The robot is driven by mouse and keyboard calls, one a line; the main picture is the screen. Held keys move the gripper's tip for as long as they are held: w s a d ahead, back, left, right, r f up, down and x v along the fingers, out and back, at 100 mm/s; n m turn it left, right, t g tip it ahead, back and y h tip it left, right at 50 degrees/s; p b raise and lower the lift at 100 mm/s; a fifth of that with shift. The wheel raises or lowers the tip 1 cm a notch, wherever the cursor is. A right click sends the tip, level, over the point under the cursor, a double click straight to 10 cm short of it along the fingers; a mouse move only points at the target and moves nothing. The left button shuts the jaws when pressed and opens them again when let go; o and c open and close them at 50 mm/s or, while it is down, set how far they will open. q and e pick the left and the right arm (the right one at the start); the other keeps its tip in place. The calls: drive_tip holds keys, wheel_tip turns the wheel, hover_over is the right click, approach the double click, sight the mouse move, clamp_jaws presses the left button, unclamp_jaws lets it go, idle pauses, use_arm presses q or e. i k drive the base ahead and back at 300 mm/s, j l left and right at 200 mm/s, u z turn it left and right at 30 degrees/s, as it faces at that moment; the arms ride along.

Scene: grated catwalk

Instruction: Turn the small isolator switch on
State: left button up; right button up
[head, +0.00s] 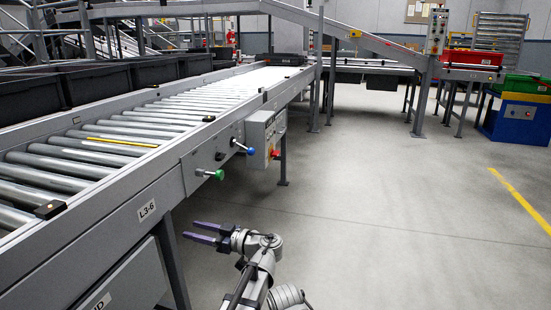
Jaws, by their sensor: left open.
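A grey control box (265,138) is fixed to the side of the roller conveyor, with small controls on its face, one of them red (274,153). Nearer on the rail are a lever with a blue knob (250,151) and a lever with a green knob (219,174). I cannot tell which control is the small isolator switch, or its position. My left gripper (191,230) is open and empty, its purple fingers pointing left, lower in the picture than the green knob and apart from it. My right gripper is out of view.
The roller conveyor (150,125) runs along the left, with a label L3-6 (147,210) and support legs. Dark bins (90,82) stand behind it. The grey floor to the right is clear up to a yellow line (520,200). A blue stand (517,118) is far right.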

sight(274, 153)
drive_tip(key=i+l, duration=1.6)
drive_tip(key=i, duration=0.25)
drive_tip(key=j, duration=0.2)
drive_tip(key=i+u, duration=0.05)
